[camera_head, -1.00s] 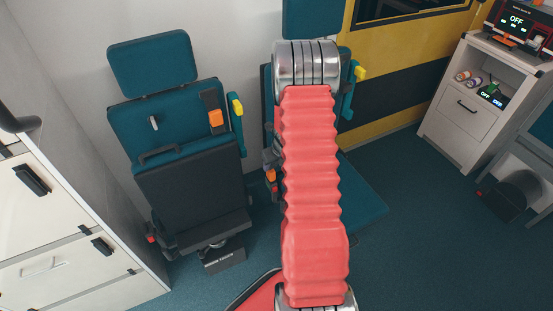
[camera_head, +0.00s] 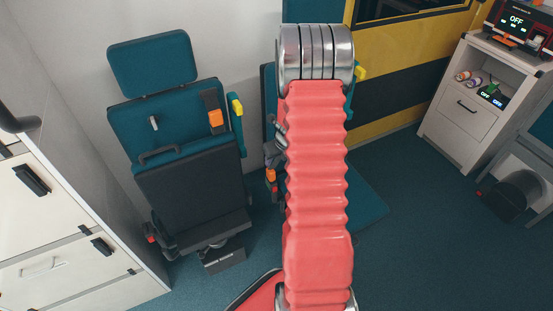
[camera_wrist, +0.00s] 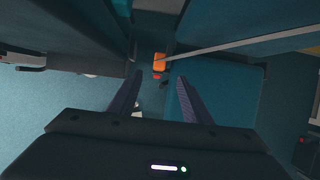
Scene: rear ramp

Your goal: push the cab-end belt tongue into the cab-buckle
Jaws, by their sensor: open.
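In the wrist view my gripper (camera_wrist: 159,77) is open, its two dark fingers apart with nothing between them. An orange belt fitting (camera_wrist: 159,62) with a red lower part lies just beyond the fingertips, roughly centred between them. A grey strap (camera_wrist: 230,43) runs from it to the upper right. I cannot tell whether this fitting is the tongue, the buckle or both joined. In the head view a small orange part (camera_head: 271,174) shows beside the right seat, left of my arm. My arm hides much of that seat, and my gripper is not clearly visible there.
The left seat (camera_head: 190,185) has a folded dark cushion, with another orange fitting (camera_head: 216,118) on its backrest. Teal seat surfaces flank the gripper closely. White drawers (camera_head: 60,240) stand at left and a white cabinet (camera_head: 465,105) at right. Open floor (camera_head: 420,240) lies right.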

